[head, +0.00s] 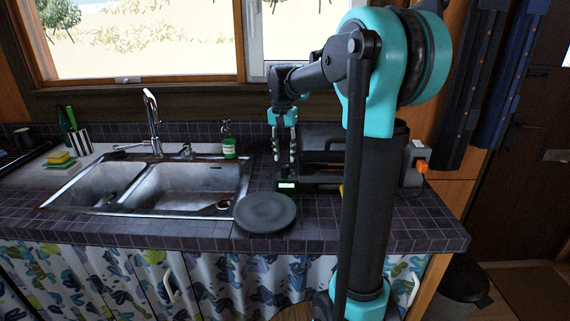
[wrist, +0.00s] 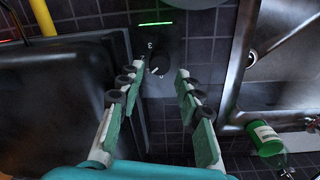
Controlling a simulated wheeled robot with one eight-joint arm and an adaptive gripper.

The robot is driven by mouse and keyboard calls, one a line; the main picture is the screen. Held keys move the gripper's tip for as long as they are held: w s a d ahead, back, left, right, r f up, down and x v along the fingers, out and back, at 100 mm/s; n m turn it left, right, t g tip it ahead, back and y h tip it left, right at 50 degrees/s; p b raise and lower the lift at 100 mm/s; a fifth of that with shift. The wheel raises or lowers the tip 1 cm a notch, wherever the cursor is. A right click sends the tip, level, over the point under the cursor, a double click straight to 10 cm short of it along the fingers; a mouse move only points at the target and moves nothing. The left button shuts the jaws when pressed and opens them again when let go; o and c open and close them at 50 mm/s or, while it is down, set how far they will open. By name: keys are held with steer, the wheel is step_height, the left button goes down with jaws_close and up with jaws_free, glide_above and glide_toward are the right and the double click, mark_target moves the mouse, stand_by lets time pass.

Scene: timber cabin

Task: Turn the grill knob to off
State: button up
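The grill (head: 322,139) is a dark appliance on the counter, partly hidden behind my arm in the head view. Its dark body (wrist: 70,95) fills the left of the wrist view. A small control box with a lit green display (head: 287,185) shows at its front left; the green light (wrist: 155,23) also shows in the wrist view. The dark round knob (wrist: 160,56), with pale marks, lies just beyond my fingertips. My gripper (wrist: 161,72) is open and empty, its fingers apart on either side of the knob's lower part. Contact cannot be told.
A dark round plate (head: 265,212) lies in front of the grill. The double sink (head: 180,187) is to the left, with a green soap bottle (head: 229,140) behind it. A yellow part (wrist: 42,15) shows by the grill. An orange-and-grey item (head: 420,166) stands at the right.

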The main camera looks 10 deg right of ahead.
mark_target(285, 166)
steer(key=shift+f, duration=1.95)
steer(key=shift+c, duration=0.4)
jaws_close()
